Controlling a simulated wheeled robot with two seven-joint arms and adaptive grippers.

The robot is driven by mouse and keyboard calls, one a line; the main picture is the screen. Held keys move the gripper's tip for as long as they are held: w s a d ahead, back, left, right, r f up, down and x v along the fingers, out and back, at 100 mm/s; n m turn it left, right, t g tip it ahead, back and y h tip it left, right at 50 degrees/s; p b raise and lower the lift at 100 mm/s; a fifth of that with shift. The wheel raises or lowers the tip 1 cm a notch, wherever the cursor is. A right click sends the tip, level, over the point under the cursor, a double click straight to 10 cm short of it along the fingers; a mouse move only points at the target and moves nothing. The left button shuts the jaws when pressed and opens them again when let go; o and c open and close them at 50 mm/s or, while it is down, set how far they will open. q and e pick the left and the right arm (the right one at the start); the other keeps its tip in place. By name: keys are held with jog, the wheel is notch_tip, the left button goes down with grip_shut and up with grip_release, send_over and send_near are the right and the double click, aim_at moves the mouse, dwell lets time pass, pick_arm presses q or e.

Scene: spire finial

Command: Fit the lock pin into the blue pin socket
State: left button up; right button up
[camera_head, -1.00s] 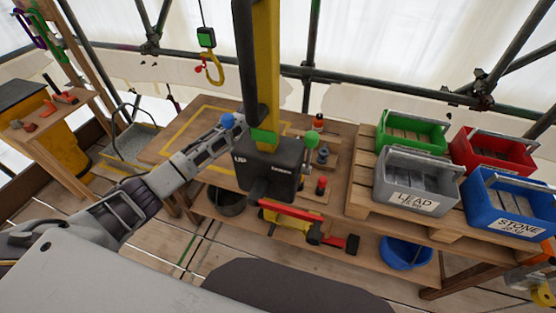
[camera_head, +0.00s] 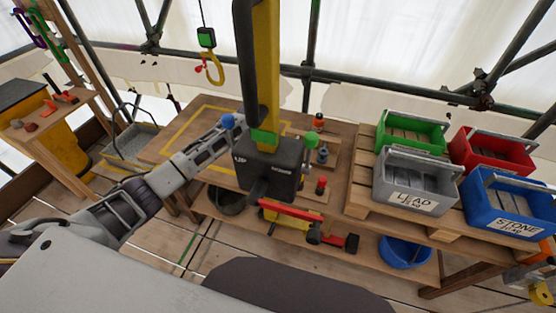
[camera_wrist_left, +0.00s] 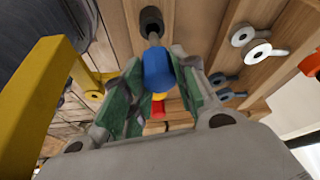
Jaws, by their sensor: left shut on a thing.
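My left gripper (camera_head: 233,130) reaches in from the left to the black block of the yellow post. A blue round knob (camera_head: 228,121), which looks like the head of the lock pin, shows at its tip. In the left wrist view my left gripper (camera_wrist_left: 160,75) has its green-padded fingers shut on the blue knob (camera_wrist_left: 157,66). A thin grey shaft (camera_wrist_left: 154,40) runs from the knob toward a dark cylindrical part (camera_wrist_left: 151,20). Whether the shaft enters that part, and whether it is the blue pin socket, I cannot tell. My right gripper is not in view.
The yellow post (camera_head: 266,70) with its black block (camera_head: 270,168) stands at the middle of the wooden bench. Green (camera_head: 312,141) and red (camera_head: 321,181) knobs stand to its right. Green (camera_head: 410,131), grey (camera_head: 415,180), red (camera_head: 492,152) and blue (camera_head: 510,203) bins fill the right side.

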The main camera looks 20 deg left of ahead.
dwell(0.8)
pick_arm(q)
jog(key=shift+f, duration=0.8)
jog(key=shift+f+b, duration=0.55)
jog(key=shift+f, duration=0.3)
dwell(0.4)
jog(key=shift+f+b, duration=0.4)
jog(key=shift+f, duration=0.4)
jog(key=o, duration=1.1)
jog(key=shift+r, duration=0.1)
jog(key=shift+v, duration=5.9)
